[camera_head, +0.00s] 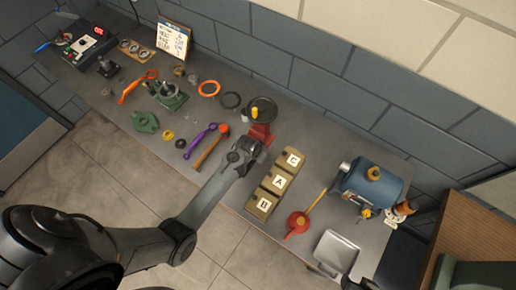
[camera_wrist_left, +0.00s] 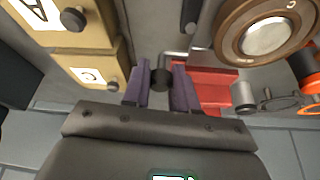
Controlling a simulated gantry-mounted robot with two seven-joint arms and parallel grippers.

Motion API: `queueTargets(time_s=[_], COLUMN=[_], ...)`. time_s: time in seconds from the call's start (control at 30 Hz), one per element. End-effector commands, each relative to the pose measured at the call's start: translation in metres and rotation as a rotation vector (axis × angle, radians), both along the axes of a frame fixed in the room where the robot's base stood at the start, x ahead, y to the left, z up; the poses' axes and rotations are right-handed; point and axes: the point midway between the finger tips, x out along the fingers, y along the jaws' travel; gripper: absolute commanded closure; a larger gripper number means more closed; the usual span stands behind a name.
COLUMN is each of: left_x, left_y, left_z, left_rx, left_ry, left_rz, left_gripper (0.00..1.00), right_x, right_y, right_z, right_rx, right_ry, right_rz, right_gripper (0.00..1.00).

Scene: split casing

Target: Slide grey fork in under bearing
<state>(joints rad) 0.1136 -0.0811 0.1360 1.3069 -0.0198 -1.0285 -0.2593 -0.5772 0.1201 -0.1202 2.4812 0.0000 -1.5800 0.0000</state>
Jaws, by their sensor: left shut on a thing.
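My left gripper (camera_wrist_left: 161,90) is shut on a dark round knob (camera_wrist_left: 161,77), seen between its purple fingers in the left wrist view. The knob looks like part of the grey fork (camera_wrist_left: 200,56), whose visible grey strip lies just beyond the fingers; the rest is hidden. A red stand (camera_wrist_left: 212,88) is right beside the fingers. The round bearing (camera_wrist_left: 268,38), a brown ring with a pale hub, is beyond and to the right of the gripper. In the head view my left gripper (camera_head: 250,150) is at the red stand (camera_head: 261,132). My right gripper is not clearly seen.
Drawers marked C, A and B (camera_head: 279,182) stand close to the right of my left gripper. A hammer (camera_head: 209,148) and purple wrench (camera_head: 198,140) lie to its left. A blue tank (camera_head: 368,185) and metal tray (camera_head: 336,250) are farther right.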

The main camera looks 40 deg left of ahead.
Motion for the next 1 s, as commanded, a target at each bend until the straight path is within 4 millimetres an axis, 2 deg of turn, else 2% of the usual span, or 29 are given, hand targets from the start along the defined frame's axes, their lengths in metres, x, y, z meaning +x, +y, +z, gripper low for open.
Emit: queueTargets(time_s=[0.1, 0.13, 0.2, 0.63, 0.77, 1.0], left_x=[-0.001, -0.001, -0.001, -0.003, -0.008, -0.023], left_y=[0.0, 0.0, 0.0, 0.001, 0.001, 0.003], left_z=[0.001, 0.001, 0.001, 0.007, 0.019, 0.054], left_rx=[0.0, 0.0, 0.0, 0.001, 0.001, 0.0], left_ry=[0.003, 0.003, 0.003, 0.001, 0.001, 0.0], left_rz=[-0.001, -0.001, -0.001, -0.001, -0.001, 0.0], left_gripper=[1.0, 0.7, 0.62, 0.62, 0.62, 0.62], right_x=[-0.001, -0.001, -0.001, -0.002, -0.002, -0.001], right_y=[-0.001, -0.001, -0.001, -0.001, 0.0, 0.001], right_z=[-0.001, -0.001, -0.001, -0.001, 0.0, 0.0], right_rx=[-0.004, -0.005, -0.006, -0.003, 0.0, 0.004], right_ry=[0.004, 0.004, 0.004, 0.007, 0.006, 0.005], right_rz=[0.003, 0.004, 0.003, 0.001, -0.001, -0.003], right_gripper=[0.57, 0.57, 0.57, 0.57, 0.57, 0.57])
